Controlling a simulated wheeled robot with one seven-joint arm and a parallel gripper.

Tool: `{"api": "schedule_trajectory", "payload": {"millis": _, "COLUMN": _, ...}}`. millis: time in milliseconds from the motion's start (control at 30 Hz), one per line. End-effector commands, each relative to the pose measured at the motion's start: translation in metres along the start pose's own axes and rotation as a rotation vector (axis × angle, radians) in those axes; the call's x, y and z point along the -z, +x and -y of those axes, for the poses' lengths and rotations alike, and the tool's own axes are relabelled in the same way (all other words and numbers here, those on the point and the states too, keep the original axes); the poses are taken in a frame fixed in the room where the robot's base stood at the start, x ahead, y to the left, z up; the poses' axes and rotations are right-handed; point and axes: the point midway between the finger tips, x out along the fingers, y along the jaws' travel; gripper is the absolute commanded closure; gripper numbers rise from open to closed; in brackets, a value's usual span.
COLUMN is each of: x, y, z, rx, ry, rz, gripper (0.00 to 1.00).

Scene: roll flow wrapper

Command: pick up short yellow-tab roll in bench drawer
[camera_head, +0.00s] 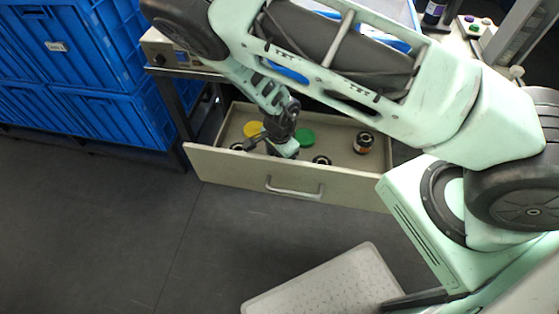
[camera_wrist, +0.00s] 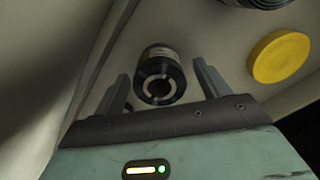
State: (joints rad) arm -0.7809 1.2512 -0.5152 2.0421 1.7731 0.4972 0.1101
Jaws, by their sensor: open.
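The bench drawer (camera_head: 330,128) is open. In the wrist view a short black roll (camera_wrist: 160,75) with a pale ring on its end and a pale band on its side stands between the fingers of my gripper (camera_wrist: 161,72). The fingers are open, one on each side, with gaps to the roll. I cannot make out a yellow tab on it. In the head view my gripper (camera_head: 268,144) is down in the drawer's left half. A dark roll (camera_head: 237,146) shows at the drawer's left front, beside the gripper; I cannot tell for sure whether it is the same roll.
A yellow disc (camera_head: 253,128) and a green disc (camera_head: 304,136) lie in the drawer. A dark roll (camera_head: 321,160) is near the front panel, and a black roll with an orange label (camera_head: 363,143) stands to the right. Blue crates (camera_head: 80,60) are stacked at the left.

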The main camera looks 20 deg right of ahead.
Motion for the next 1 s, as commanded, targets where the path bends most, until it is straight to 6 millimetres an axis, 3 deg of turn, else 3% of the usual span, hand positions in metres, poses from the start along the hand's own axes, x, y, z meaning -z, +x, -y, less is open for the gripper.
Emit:
{"api": "schedule_trajectory", "payload": {"millis": 67, "x": 0.0, "y": 0.0, "z": 0.0, "rx": 0.0, "ry": 0.0, "rz": 0.0, "gripper": 0.25}}
{"api": "schedule_trajectory", "payload": {"millis": 267, "x": 0.0, "y": 0.0, "z": 0.0, "rx": 0.0, "ry": 0.0, "rz": 0.0, "gripper": 0.77}}
{"api": "schedule_trajectory", "payload": {"millis": 533, "x": 0.0, "y": -0.002, "z": 0.0, "rx": 0.0, "ry": 0.0, "rz": 0.001, "gripper": 0.77}}
{"api": "schedule_trajectory", "payload": {"millis": 667, "x": -0.001, "y": -0.012, "z": 0.001, "rx": 0.001, "ry": 0.001, "rz": 0.002, "gripper": 0.77}}
{"api": "schedule_trajectory", "payload": {"millis": 1000, "x": -0.001, "y": -0.075, "z": 0.001, "rx": 0.003, "ry": 0.001, "rz": 0.003, "gripper": 0.77}}
